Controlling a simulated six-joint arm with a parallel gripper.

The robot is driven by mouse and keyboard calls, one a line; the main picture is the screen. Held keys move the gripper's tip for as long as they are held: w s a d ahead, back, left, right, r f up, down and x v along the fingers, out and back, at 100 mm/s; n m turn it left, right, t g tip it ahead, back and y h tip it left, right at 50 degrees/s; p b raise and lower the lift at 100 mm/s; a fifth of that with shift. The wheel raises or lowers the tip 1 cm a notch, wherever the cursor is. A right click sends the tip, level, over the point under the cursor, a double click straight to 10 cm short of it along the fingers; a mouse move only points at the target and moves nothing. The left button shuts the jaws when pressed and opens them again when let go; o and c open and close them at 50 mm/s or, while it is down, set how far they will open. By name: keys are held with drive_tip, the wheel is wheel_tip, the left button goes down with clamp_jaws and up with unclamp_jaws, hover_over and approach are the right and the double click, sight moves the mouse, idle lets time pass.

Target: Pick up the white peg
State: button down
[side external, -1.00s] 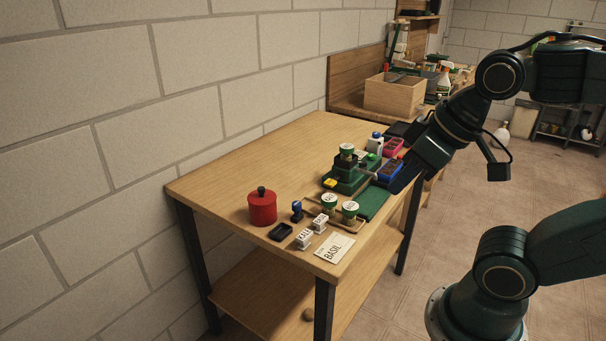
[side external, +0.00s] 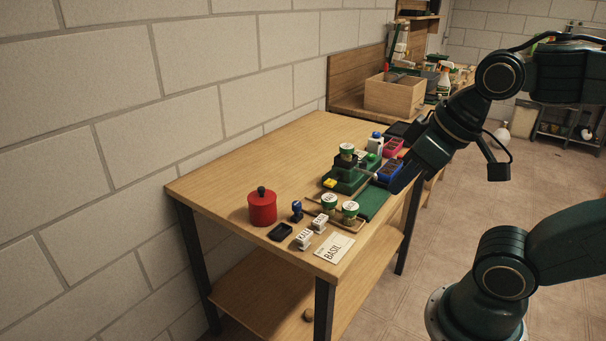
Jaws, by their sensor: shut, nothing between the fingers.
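I cannot make out a white peg for certain in the side view. Two small white blocks with dark lettering, a front one (side external: 304,239) and a rear one (side external: 320,223), stand near the table's front edge. My gripper (side external: 398,186) is shut and empty. It points down and left over the table's right edge, beside the blue tray (side external: 389,170) and the green mat (side external: 373,204). Its fingertips are dark and small in this view. The gripper is well to the right of and behind the white blocks, apart from them.
A green stepped rack (side external: 347,180) holds a labelled pot. Two more labelled pots (side external: 329,201) stand on a wooden tray. A red lidded canister (side external: 262,208), a black dish (side external: 280,232) and a BASIL card (side external: 334,248) lie nearer. The table's left rear (side external: 290,150) is clear.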

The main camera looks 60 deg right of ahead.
drive_tip(key=c, duration=1.2)
unclamp_jaws()
drive_tip(key=shift+o, duration=0.2)
drive_tip(key=w+d+f+m+g, duration=0.1)
drive_tip(key=w+d+m+g, duration=0.1)
drive_tip(key=w+m, duration=0.35)
drive_tip(key=w+d+f+m+g, duration=0.1)
drive_tip(key=w+d+m, duration=0.25)
drive_tip(key=w, duration=0.35)
drive_tip(key=w+d+f+m+g, duration=0.2)
drive_tip(key=w+d+f+m, duration=0.4)
drive_tip(key=w+f+m, duration=0.3)
drive_tip(key=shift+w+d+g, duration=0.15)
drive_tip(key=shift+w+g, duration=0.05)
drive_tip(key=shift+g, duration=0.1)
